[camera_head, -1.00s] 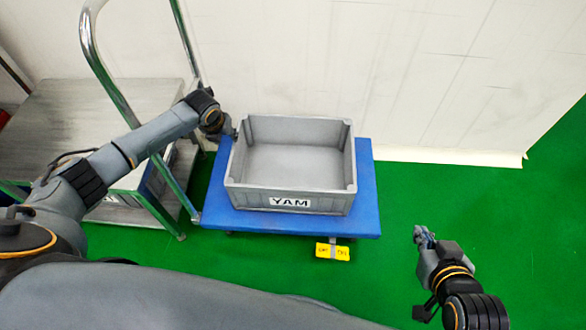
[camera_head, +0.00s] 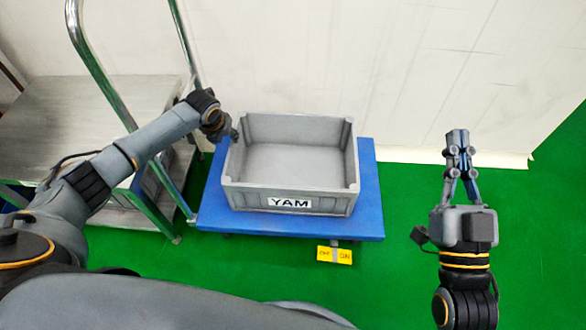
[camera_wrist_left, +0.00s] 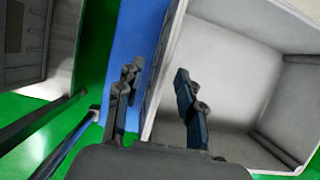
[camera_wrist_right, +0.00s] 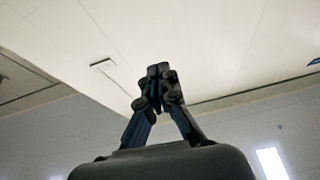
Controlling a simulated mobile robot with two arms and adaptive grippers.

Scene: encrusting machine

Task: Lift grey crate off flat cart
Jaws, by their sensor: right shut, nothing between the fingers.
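The grey crate (camera_head: 290,196), open-topped, empty and marked YAM, sits on the blue flat cart (camera_head: 368,205). My left gripper (camera_head: 233,135) is at the crate's left wall in the head view. In the left wrist view my left gripper (camera_wrist_left: 158,75) is open, with one finger outside the crate's wall and the other on the inner side. The crate's interior (camera_wrist_left: 225,85) shows there too. Whether the fingers touch the wall is unclear. My right gripper (camera_head: 457,135) is shut and empty, right of the cart and apart from the crate. It also shows in the right wrist view (camera_wrist_right: 158,72).
A metal trolley (camera_head: 80,110) with a chrome handle (camera_head: 85,52) stands left of the cart, close to my left arm. A white wall (camera_head: 300,60) is behind the cart. A yellow OFF/ON tag (camera_head: 334,255) is at the cart's front. Green floor on the right is free.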

